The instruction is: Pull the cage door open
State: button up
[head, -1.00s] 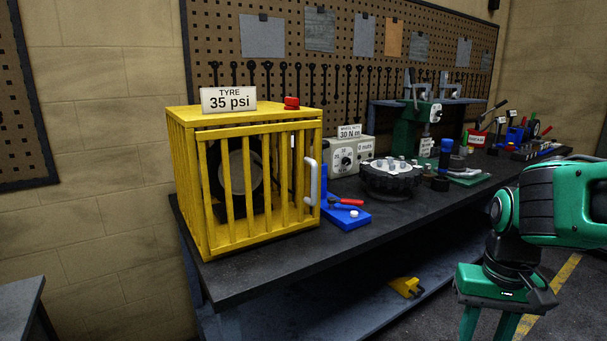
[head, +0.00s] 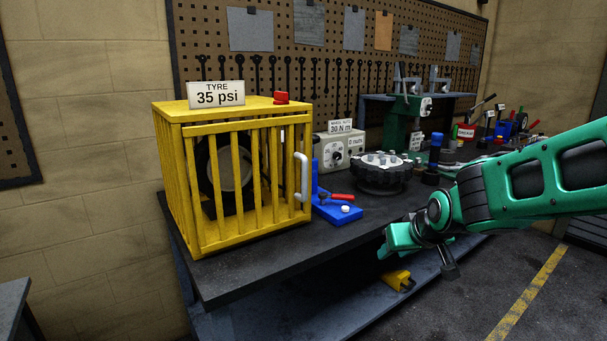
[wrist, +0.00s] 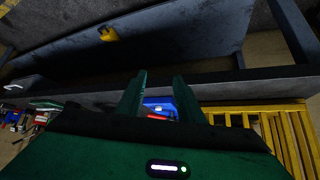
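The yellow cage (head: 175,185) stands on the left end of the bench. Its barred door (head: 251,241) faces front and looks closed, flush with the frame. A pale vertical handle (head: 303,177) is on the door's right side. My gripper (head: 388,246) is in front of the bench edge, to the right of and lower than the handle, well apart from it. In the wrist view my gripper (wrist: 160,78) shows two green fingers spread with a gap between them and nothing held. The cage's yellow bars (wrist: 285,135) show there at lower right; the handle is not clearly visible there.
A blue block with a red lever (head: 338,208) sits right of the cage. A black toothed disc (head: 382,178) and a gauge box (head: 340,150) stand farther right. A yellow object (head: 398,280) lies on the lower shelf. The floor right of the bench is clear.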

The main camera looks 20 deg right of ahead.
jog(key=w+a+r+n+t+y, duration=0.1)
jog(key=w+a+r+t, duration=0.2)
jog(key=w, duration=0.2)
jog(key=w+a+r+n+t+y, duration=0.1)
jog(key=w+a+r+t, duration=0.1)
jog(key=w+a, duration=0.3)
jog(key=n+t+y, duration=0.1)
jog(key=t, duration=0.4)
send_near(306, 172)
jog(key=w, duration=0.7)
jog(key=w+a, duration=0.1)
jog(key=w, duration=0.3)
jog(key=shift+w, duration=0.1)
